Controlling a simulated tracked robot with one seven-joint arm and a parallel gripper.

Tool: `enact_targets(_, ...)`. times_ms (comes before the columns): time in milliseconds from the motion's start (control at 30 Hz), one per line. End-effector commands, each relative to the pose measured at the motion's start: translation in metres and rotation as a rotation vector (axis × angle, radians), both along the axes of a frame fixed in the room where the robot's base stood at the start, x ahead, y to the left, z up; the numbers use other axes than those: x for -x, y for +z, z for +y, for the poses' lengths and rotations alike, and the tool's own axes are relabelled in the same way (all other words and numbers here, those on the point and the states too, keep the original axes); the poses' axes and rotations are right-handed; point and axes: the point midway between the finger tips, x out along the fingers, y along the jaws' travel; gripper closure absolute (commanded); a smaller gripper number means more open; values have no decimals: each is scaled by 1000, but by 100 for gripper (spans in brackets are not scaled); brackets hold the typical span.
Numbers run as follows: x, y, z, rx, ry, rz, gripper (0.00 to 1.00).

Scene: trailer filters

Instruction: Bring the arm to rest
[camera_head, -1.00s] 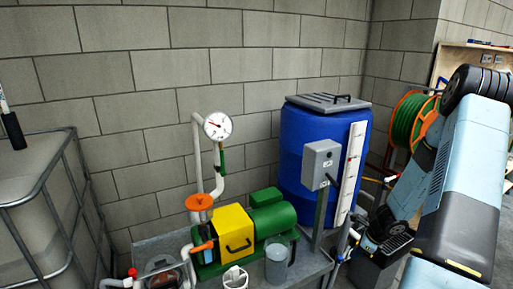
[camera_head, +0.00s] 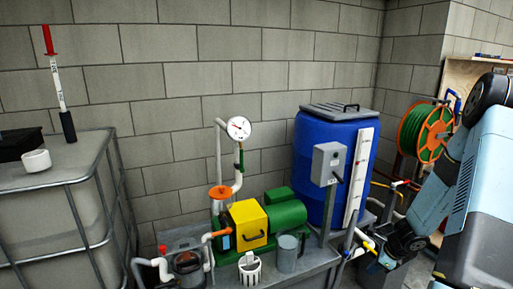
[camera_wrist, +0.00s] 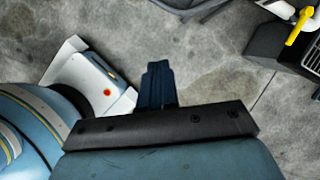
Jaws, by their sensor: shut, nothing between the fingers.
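My arm folds down along the right edge of the head view, and its lower end hangs beside the pump bench (camera_head: 315,262). My gripper shows in the wrist view (camera_wrist: 158,84) as two dark blue fingers close together, with nothing between them. They point out over bare grey concrete floor (camera_wrist: 215,60) and touch nothing that I can see. In the head view the fingertips are hard to make out.
A blue drum (camera_head: 313,165) and a grey switch box (camera_head: 328,163) stand just left of my arm. A yellow-green pump (camera_head: 248,225) sits on the bench. A hose reel (camera_head: 424,133) is behind the arm. A caged tank (camera_head: 50,215) stands at left.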

Motion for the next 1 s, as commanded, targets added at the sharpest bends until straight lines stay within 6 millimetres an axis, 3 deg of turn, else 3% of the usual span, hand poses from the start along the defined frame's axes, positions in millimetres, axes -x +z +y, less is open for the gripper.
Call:
enact_targets(267, -8, 37, 10, 44, 127, -54, 100)
enact_targets(467, -14, 77, 24, 94, 270, -110, 100)
enact_targets(733, -14, 157, 58, 200, 565, -212, 100)
enact_targets(1000, 4, 231, 95, 310, 855, -297, 100)
